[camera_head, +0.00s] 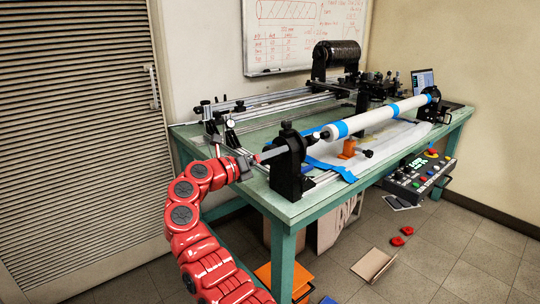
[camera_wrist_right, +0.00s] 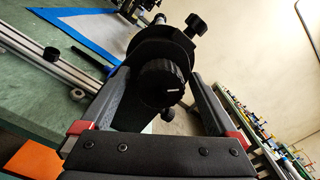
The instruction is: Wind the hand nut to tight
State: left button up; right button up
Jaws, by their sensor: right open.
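The hand nut (camera_wrist_right: 163,84) is a black knurled knob with a short white line on its face, at the middle of the right wrist view. It sits on the end of a black tailstock housing, which shows in the head view (camera_head: 290,165) at the table's near left corner. My right gripper (camera_wrist_right: 158,88) is open. Its two dark fingers stand on either side of the nut, with gaps visible. In the head view the right gripper (camera_head: 247,164) is at the end of the red arm, beside the tailstock; the nut is hard to make out there. My left gripper is not in view.
A white tube with blue bands (camera_head: 375,118) runs from the tailstock to the far right mount. A green table (camera_head: 310,208) carries rails and fixtures. A control box (camera_head: 422,175) hangs at its right edge. A shutter door (camera_head: 80,140) stands at left.

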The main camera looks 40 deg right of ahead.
jog(key=s+a+p, duration=0.1)
jog(key=a, duration=1.6)
jog(key=shift+s+a, duration=0.15)
jog(key=shift+a, duration=0.05)
